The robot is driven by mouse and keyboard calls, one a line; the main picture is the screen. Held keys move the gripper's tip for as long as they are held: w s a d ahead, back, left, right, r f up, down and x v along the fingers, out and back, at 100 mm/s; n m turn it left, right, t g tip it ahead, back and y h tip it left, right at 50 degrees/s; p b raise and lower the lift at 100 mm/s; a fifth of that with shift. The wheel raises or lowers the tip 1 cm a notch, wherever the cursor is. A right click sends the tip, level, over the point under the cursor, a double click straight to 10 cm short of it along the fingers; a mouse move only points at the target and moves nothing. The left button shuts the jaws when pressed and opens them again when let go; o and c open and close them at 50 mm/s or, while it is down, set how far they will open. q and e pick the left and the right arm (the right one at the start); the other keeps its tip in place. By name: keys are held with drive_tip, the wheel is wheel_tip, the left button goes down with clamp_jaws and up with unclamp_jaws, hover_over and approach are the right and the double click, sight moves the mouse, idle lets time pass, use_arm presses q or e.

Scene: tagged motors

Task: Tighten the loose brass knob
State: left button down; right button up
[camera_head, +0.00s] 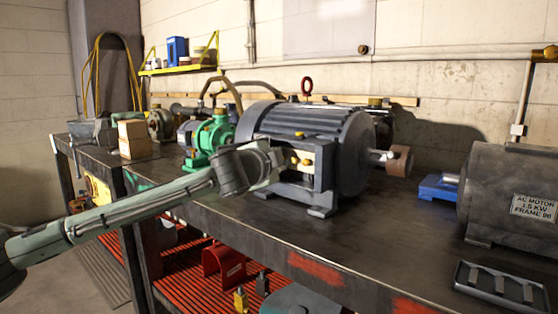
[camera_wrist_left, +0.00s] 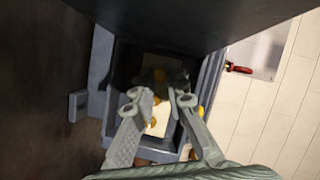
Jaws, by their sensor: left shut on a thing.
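The large grey motor (camera_head: 345,140) stands on the dark workbench. Its open terminal box has a cream board (camera_head: 301,155) with brass knobs on it. My left gripper (camera_head: 277,165) reaches into the front of this box. In the left wrist view, its two fingers (camera_wrist_left: 160,97) are shut on a brass knob (camera_wrist_left: 155,100), which the fingers partly hide. I cannot tell which knob is loose. My right gripper is not in view.
A green pump (camera_head: 208,137) stands left of the motor, close behind my left arm. A second motor (camera_head: 508,195) with a label and a black tray (camera_head: 500,288) are at the right. The bench front between them is clear.

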use_arm(q)
drive_tip(key=shift+f+m+t, duration=0.15)
drive_tip(key=shift+m+t, duration=0.25)
drive_tip(key=shift+m, duration=0.5)
drive_tip(key=c, duration=1.8)
unclamp_jaws()
drive_tip(key=v, duration=1.2)
